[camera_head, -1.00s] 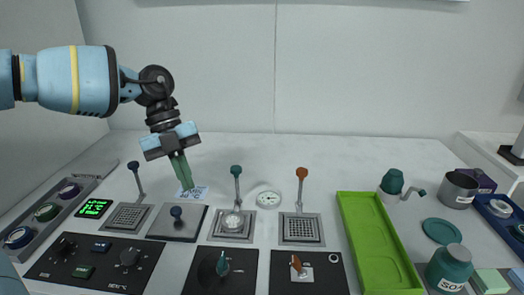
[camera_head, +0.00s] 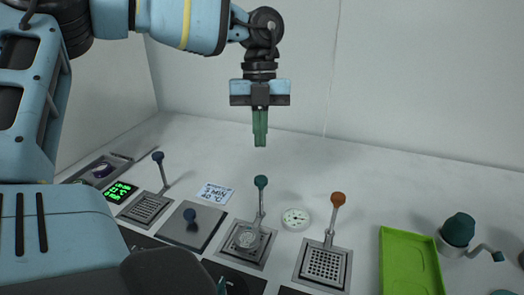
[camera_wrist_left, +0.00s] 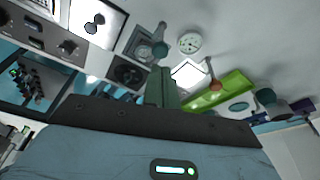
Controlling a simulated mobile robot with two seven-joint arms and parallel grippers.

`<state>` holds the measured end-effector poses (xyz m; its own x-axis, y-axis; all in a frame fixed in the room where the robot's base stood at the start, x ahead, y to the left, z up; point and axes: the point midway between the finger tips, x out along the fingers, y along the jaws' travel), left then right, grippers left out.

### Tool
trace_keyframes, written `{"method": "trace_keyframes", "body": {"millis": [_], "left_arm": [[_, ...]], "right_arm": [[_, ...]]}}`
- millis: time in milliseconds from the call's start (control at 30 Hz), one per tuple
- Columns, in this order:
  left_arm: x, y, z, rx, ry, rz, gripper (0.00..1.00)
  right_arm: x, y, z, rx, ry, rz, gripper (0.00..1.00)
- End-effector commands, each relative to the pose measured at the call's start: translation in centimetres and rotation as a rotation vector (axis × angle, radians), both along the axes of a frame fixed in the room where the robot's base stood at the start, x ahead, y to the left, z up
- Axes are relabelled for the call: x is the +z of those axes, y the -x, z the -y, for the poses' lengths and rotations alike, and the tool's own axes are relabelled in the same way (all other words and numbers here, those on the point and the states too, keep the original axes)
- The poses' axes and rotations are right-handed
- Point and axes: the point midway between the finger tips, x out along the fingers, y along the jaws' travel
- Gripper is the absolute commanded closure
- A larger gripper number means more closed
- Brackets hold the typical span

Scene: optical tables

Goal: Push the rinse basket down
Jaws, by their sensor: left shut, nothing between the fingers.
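Three square stations with grid or drain surfaces and knobbed levers stand on the white table in the head view. The left lever has a dark blue knob (camera_head: 157,156), the middle a teal knob (camera_head: 261,181), the right an orange knob (camera_head: 338,198). I cannot tell which is the rinse basket. All three levers stand up. My left gripper (camera_head: 260,143) is shut and empty, its green fingers pointing down, above and apart from the teal knob in the picture. In the left wrist view the fingers (camera_wrist_left: 162,88) are together, near the teal knob (camera_wrist_left: 160,50). My right gripper is not in view.
A card (camera_head: 214,194) reading a time and 40 °C lies behind a knobbed metal lid (camera_head: 200,229). A round dial (camera_head: 295,219) sits between the middle and right levers. A green tray (camera_head: 409,262) and a teal-topped grinder (camera_head: 457,232) stand at right. The table behind is clear.

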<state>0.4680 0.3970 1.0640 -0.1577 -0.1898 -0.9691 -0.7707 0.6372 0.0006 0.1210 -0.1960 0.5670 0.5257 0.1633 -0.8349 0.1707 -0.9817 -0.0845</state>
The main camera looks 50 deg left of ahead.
Motion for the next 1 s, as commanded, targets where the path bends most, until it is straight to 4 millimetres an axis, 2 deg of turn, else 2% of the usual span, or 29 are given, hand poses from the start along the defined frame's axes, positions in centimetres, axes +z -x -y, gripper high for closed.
{"method": "trace_keyframes", "body": {"millis": [267, 533, 700, 1000], "left_arm": [[-3.0, 0.4, 0.5, -0.001, 0.002, -0.004, 1.0], [-5.7, 0.9, 1.1, -0.001, 0.002, -0.002, 1.0], [-6.4, 1.0, 1.2, 0.0, 0.001, 0.0, 1.0], [-6.6, 1.1, 1.3, 0.0, 0.001, -0.001, 1.0]], "right_arm": [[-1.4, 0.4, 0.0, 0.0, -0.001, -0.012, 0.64], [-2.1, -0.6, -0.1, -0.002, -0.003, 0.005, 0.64], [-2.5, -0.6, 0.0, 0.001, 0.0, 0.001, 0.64], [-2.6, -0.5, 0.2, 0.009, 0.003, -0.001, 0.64]]}}
